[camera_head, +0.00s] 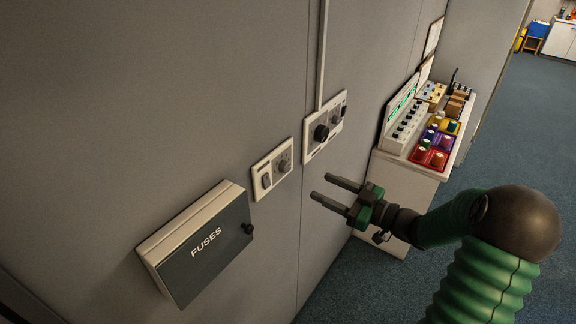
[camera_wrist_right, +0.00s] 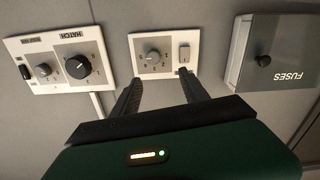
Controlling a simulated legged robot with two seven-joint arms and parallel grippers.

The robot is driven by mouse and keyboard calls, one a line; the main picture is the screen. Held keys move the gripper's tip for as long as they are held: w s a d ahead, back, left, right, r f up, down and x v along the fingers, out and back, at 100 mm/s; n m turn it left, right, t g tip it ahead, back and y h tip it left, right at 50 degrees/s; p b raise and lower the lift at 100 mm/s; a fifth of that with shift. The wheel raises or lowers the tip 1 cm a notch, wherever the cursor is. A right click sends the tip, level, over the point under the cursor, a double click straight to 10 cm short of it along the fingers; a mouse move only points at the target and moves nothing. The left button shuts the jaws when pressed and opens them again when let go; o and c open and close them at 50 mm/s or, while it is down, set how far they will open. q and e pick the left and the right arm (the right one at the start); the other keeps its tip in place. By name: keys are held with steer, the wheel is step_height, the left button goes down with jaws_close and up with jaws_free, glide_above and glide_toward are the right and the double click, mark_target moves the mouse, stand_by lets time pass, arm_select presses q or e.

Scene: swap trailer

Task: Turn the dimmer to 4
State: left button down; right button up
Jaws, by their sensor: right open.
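A white wall plate (camera_head: 272,168) carries a small grey round knob (camera_head: 283,165), which looks like the dimmer, and a rocker switch (camera_head: 265,181). In the right wrist view the same knob (camera_wrist_right: 152,54) sits on a grey square with small marks too blurred to read, so its setting cannot be told. My right gripper (camera_head: 320,188) is open and empty, with its two fingers pointing at the wall. In the wrist view its fingertips (camera_wrist_right: 160,75) lie just below the knob in the picture, apart from it. My left gripper is not in view.
A second plate (camera_head: 310,152) has a large black knob (camera_head: 321,132) and a smaller knob. A fuse box (camera_head: 205,245) juts from the wall at lower left. A bench (camera_head: 395,190) with a switch panel and coloured blocks stands at right.

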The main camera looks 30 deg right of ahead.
steer(key=p, duration=0.2)
glide_toward(287, 169)
steer(key=x, duration=0.4)
steer(key=shift+w+a+r, duration=0.15)
steer(key=shift+a+r, duration=0.1)
steer(key=w, duration=0.2)
steer(key=w+p, duration=0.1)
steer(key=shift+w+d+f, duration=0.25)
steer(key=shift+w+f, duration=0.05)
steer(key=shift+w, duration=0.1)
steer(key=shift+a, duration=0.4)
steer(key=shift+w+a+r, duration=0.1)
steer(key=shift+w+a, duration=0.2)
steer(key=shift+a, duration=0.35)
steer(key=shift+c, duration=3.5)
steer(key=shift+d+f, duration=0.25)
steer(key=shift+d, duration=0.5)
jaws_close()
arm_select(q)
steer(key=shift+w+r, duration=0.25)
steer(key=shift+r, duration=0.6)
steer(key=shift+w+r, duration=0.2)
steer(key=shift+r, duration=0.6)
arm_select(e)
steer(key=shift+a, duration=0.4)
